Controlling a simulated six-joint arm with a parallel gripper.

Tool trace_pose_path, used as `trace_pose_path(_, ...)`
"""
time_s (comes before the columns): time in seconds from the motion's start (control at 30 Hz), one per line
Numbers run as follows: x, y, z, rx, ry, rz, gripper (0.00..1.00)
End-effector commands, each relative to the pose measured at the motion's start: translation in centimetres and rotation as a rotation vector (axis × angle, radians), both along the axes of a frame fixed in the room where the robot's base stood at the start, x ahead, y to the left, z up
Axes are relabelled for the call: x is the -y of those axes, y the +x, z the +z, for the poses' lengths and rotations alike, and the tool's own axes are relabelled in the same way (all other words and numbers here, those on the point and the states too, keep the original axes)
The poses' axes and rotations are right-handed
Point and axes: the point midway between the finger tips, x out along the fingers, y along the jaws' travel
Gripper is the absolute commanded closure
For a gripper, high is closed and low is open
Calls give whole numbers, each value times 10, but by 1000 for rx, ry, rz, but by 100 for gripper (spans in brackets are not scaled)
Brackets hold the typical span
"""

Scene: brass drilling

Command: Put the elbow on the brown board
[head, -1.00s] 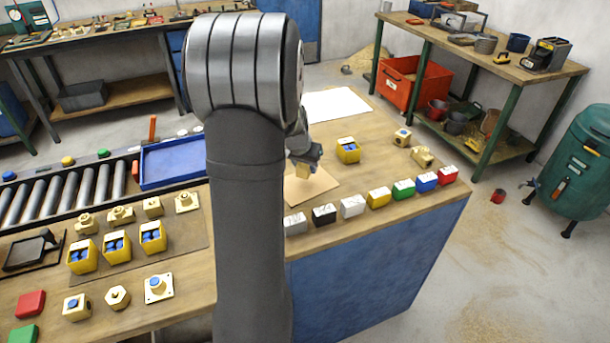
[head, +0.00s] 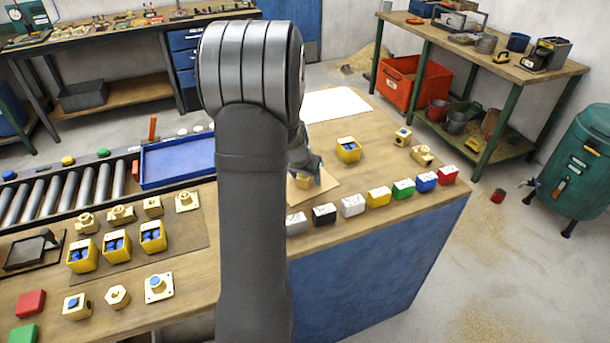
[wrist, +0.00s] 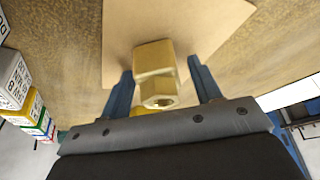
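The brass elbow (wrist: 155,72) shows in the wrist view between my gripper's two blue fingers, with an open bore facing the camera. My gripper (wrist: 163,80) is open around it, with a clear gap at the right finger and little or none visible at the left. The elbow also shows in the head view (head: 304,181), low over the brown board (head: 325,187) and seemingly resting on it. The board is a flat tan square; it fills the top of the wrist view (wrist: 220,25). My arm hides its left part in the head view. My gripper (head: 312,176) is just above the board.
A row of coloured blocks, including a yellow block (head: 379,193), lines the front edge right of the board. A yellow bin (head: 348,150) with blue contents stands behind it. A white sheet (head: 335,105) lies farther back. Brass fittings and a blue tray (head: 178,160) are left of my arm.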

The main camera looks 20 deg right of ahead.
Motion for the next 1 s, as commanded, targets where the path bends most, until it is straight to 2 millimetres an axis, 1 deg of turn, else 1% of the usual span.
trace_pose_path(0.13, 0, 0, 2, 1, -1, 0, 42)
trace_pose_path(0.27, -3, -2, 13, 2, 0, -1, 42)
trace_pose_path(0.37, -7, -6, 28, 5, -1, -1, 42)
trace_pose_path(0.6, -20, -19, 72, 4, -2, 1, 42)
trace_pose_path(0.7, -25, -24, 88, 3, -1, 1, 42)
trace_pose_path(0.9, -31, -31, 109, 1, 0, 0, 42)
trace_pose_path(1.0, -32, -32, 113, 1, 0, 0, 42)
